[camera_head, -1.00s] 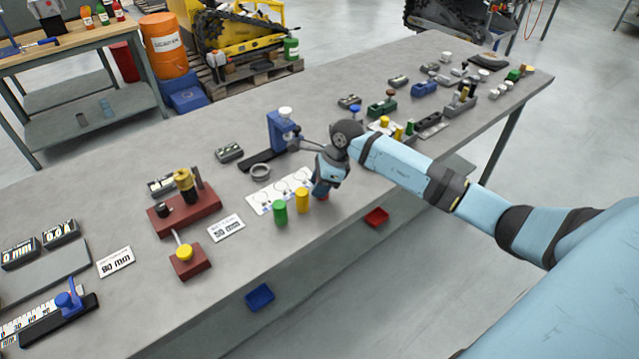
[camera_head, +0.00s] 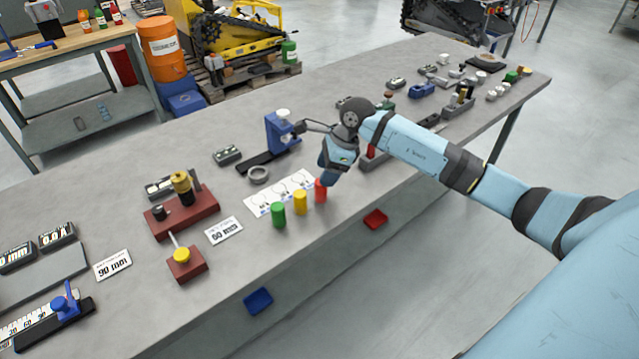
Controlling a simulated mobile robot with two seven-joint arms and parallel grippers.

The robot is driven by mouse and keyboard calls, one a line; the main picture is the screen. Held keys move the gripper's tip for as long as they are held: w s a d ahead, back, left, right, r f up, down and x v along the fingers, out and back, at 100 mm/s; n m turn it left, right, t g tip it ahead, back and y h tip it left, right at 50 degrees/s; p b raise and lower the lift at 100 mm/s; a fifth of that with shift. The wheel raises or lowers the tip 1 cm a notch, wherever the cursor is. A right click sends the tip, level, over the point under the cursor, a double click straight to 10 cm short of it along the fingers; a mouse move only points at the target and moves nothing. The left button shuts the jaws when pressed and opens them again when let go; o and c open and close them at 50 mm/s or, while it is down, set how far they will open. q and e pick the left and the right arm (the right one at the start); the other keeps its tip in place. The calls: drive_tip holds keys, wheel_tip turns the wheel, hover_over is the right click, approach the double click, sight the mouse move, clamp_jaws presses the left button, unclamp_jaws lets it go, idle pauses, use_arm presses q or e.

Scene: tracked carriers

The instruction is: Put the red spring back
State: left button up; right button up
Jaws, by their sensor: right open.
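The red spring (camera_head: 320,191) stands upright on the table as a small red cylinder, at the right end of a row with a yellow cylinder (camera_head: 300,202) and a green cylinder (camera_head: 278,215). The row is along the front edge of a white printed sheet (camera_head: 264,203). My right gripper (camera_head: 331,176) is just above and to the right of the red spring, seen from behind. It is open and holds nothing that I can see; its fingertips are mostly hidden. My left gripper is out of view.
A red block fixture (camera_head: 183,215) is further left. A grey holder with a red part (camera_head: 370,151) is partly behind my right arm. Bare table lies in front of the row.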

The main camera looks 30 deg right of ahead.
drive_tip(key=v, duration=0.6)
drive_tip(key=s+a+f+m+t+y, duration=0.2)
drive_tip(key=s+a+m+t+y, duration=0.3)
drive_tip(key=a, duration=0.6)
drive_tip(key=s+a+f+m+t+y, duration=0.1)
drive_tip(key=s+a+f+m+y, duration=0.15)
drive_tip(key=a+m+y, duration=0.65)
drive_tip(key=s+f+m+t+h, duration=0.1)
drive_tip(key=s+f+m+h, duration=0.6)
drive_tip(key=m, duration=0.8)
drive_tip(key=s+f+m+t+h, duration=0.1)
drive_tip(key=s+f+m+h, duration=0.6)
drive_tip(key=m, duration=0.9)
drive_tip(key=s+a+f, duration=0.1)
drive_tip(key=s+f, duration=0.2)
drive_tip(key=f, duration=0.2)
drive_tip(key=shift+s+f+t+h, duration=0.25)
drive_tip(key=shift+f+t+h, duration=0.05)
drive_tip(key=shift+f+h, duration=0.1)
wheel_tip(320, 180, up, 12)
drive_tip(key=p, duration=1.1)
drive_tip(key=shift+d+f+p, duration=0.2)
drive_tip(key=shift+d+p, duration=0.1)
drive_tip(key=shift+d, duration=0.05)
